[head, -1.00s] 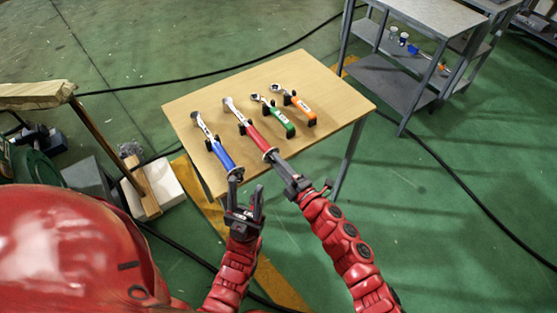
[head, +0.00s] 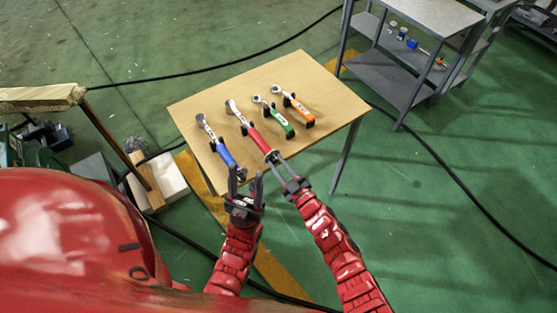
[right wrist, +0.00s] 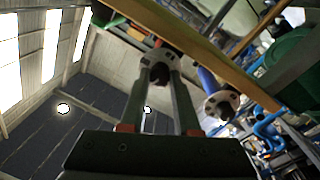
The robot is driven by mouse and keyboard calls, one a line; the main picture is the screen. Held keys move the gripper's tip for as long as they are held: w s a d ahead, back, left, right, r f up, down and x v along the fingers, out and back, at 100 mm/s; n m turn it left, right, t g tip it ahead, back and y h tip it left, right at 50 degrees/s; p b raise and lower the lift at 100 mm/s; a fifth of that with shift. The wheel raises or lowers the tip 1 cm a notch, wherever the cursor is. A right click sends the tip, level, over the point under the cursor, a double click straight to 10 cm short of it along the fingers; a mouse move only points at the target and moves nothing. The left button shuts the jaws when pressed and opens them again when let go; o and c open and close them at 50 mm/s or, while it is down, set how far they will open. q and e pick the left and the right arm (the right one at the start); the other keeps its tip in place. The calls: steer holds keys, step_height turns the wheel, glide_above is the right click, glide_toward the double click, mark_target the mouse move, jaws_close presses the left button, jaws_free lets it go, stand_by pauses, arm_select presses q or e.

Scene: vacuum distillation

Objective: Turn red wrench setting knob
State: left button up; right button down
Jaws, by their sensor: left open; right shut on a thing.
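The red wrench (head: 257,138) lies on a stand on the wooden table, its knob end at the near edge. My right gripper (head: 275,161) is shut on the round setting knob (head: 270,155) at that end. In the right wrist view its two long fingers reach up to the knob (right wrist: 160,56), one on each side. The rest of the red wrench is mostly hidden there. My left gripper (head: 246,180) is open and empty, just off the near table edge, close to the end of the blue wrench (head: 224,155).
The green wrench (head: 280,125) and orange wrench (head: 300,108) lie to the right on the table (head: 330,95). The blue wrench's end (right wrist: 220,103) is close beside my right gripper. A grey shelf cart (head: 400,75) stands at back right.

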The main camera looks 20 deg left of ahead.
steer(key=m+p, duration=0.2)
steer(key=m, duration=0.2)
steer(key=shift+p, duration=0.3)
steer(key=shift+m, duration=0.6)
steer(key=shift+s+f, duration=0.1)
steer(key=shift+f, duration=0.1)
steer(key=c, duration=0.6)
jaws_free()
steer(key=shift+r, duration=0.1)
steer(key=shift+c, duration=0.2)
steer(key=r+b+v, duration=0.1)
steer(key=b+v, duration=0.2)
steer(key=v, duration=1.4)
steer(key=shift+d+f, duration=0.2)
steer(key=shift+f, duration=0.15)
